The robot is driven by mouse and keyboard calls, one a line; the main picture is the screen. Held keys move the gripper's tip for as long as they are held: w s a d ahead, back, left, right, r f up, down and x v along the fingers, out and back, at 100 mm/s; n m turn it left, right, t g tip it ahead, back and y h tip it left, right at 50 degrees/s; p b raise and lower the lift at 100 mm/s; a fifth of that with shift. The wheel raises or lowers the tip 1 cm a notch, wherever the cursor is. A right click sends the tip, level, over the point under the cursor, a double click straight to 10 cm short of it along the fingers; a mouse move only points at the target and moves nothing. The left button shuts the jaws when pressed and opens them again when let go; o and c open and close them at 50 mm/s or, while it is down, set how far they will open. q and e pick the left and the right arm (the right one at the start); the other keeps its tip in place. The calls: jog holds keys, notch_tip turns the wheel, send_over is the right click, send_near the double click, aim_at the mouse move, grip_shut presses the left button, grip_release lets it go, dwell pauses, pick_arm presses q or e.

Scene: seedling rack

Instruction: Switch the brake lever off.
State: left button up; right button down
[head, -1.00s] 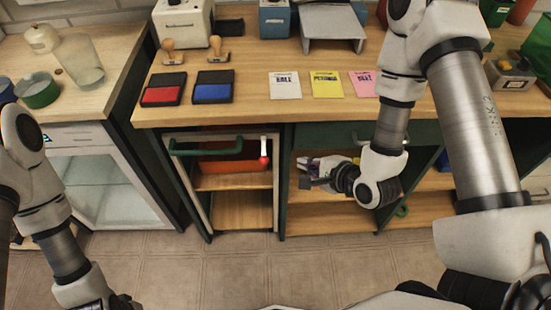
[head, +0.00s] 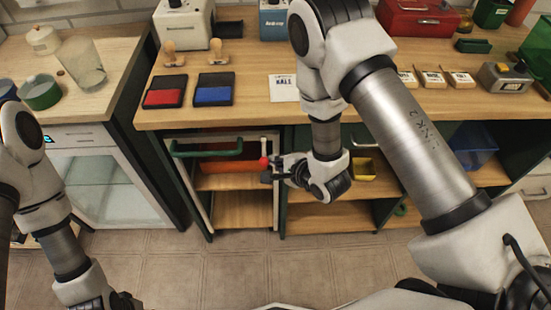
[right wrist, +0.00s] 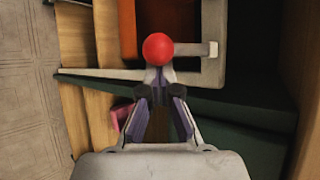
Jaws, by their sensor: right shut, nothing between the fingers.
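The brake lever has a red ball knob (head: 264,162) on a short pale arm at the right post of the frame under the workbench. In the head view the arm hangs down, with the knob at its lower end. In the right wrist view the knob (right wrist: 158,48) is just beyond my fingertips, and the pale arm runs right from it. My right gripper (head: 270,174) is shut and empty, right beside the knob; I cannot tell whether it touches. My left gripper (head: 121,302) is low at the left, partly cut off, away from the lever.
A green handle (head: 206,150) and an orange bin (head: 230,166) are left of the lever. The workbench top (head: 250,112) overhangs it. Shelves with a yellow bin (head: 363,170) lie right, behind my right arm.

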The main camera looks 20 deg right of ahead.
jog(key=shift+s+r+g+p, duration=0.1)
jog(key=shift+r+g+p, duration=0.2)
jog(key=shift+p, duration=0.5)
